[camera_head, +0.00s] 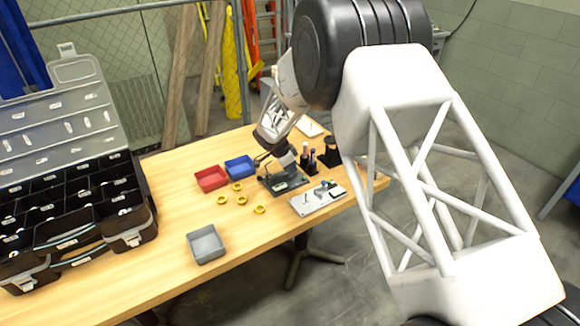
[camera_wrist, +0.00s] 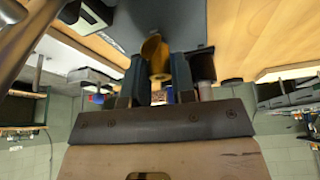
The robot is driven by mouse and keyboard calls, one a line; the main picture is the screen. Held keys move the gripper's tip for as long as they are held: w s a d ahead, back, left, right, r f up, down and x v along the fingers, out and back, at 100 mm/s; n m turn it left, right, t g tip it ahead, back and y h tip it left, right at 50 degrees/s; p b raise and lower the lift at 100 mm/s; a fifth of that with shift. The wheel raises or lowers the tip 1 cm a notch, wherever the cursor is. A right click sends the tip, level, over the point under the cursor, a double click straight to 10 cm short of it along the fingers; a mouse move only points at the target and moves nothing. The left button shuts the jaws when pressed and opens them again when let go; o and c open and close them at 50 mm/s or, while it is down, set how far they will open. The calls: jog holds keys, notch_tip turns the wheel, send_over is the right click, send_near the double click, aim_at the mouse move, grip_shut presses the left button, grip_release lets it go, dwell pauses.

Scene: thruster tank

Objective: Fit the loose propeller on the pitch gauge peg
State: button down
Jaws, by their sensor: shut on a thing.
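My gripper (camera_wrist: 161,74) shows in the wrist view with two dark fingers shut on a yellow piece, which looks like the loose propeller (camera_wrist: 157,56). A rounded yellow part stands out beyond the fingers, beside a grey surface. In the head view the end of my arm is low over a dark base (camera_head: 283,183) on the table, and the held propeller is too small to make out. The pitch gauge peg cannot be clearly told apart; the dark base and a light plate with small fittings (camera_head: 318,199) are both near my gripper.
Several yellow rings (camera_head: 242,200) lie loose left of the dark base. A red bin (camera_head: 212,179), a blue bin (camera_head: 240,167) and a grey bin (camera_head: 206,245) stand on the wooden table (camera_head: 172,205). An open black toolbox (camera_head: 75,200) fills the left end. Dark holders (camera_head: 329,155) stand behind the plate.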

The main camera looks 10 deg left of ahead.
jog(key=shift+f, duration=0.7)
dwell(0.7)
jog(key=c, duration=0.9)
grip_release()
jog(key=shift+o, duration=0.2)
jog(key=v, duration=0.7)
jog(key=shift+r, duration=0.4)
jog(key=shift+s, duration=0.1)
jog(key=shift+r, duration=0.1)
jog(key=shift+r, duration=1.9)
